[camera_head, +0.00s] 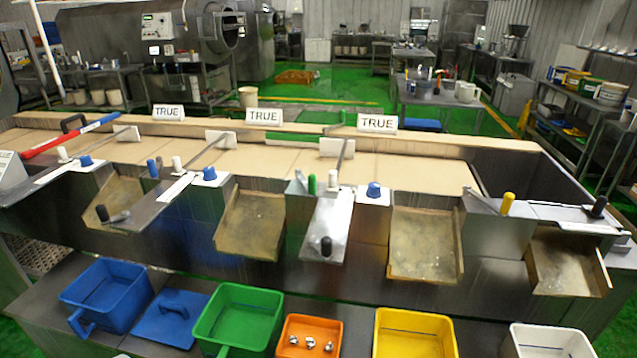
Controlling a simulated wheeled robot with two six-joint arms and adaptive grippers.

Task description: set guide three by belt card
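A tan belt (400,166) runs across the counter. Three white cards reading TRUE stand along its back edge: a left card (168,113), a middle card (264,116) and a right card (377,122). Metal guide bars with white plates reach over the belt: a left plate (127,133), a middle plate (221,140) and a right plate (337,147). By the right bar stand a green knob (312,184), a white knob (333,180) and a blue knob (374,190). A yellow-handled lever (508,203) is farther right. Neither gripper is in view.
Chutes line the counter front, one at the middle left (251,226). Below stand a blue bin (75,302), green bin (206,322), orange bin (287,345) with small metal pieces, yellow bin (382,330) and white bin (515,345). A red-and-blue bar (70,135) lies at left.

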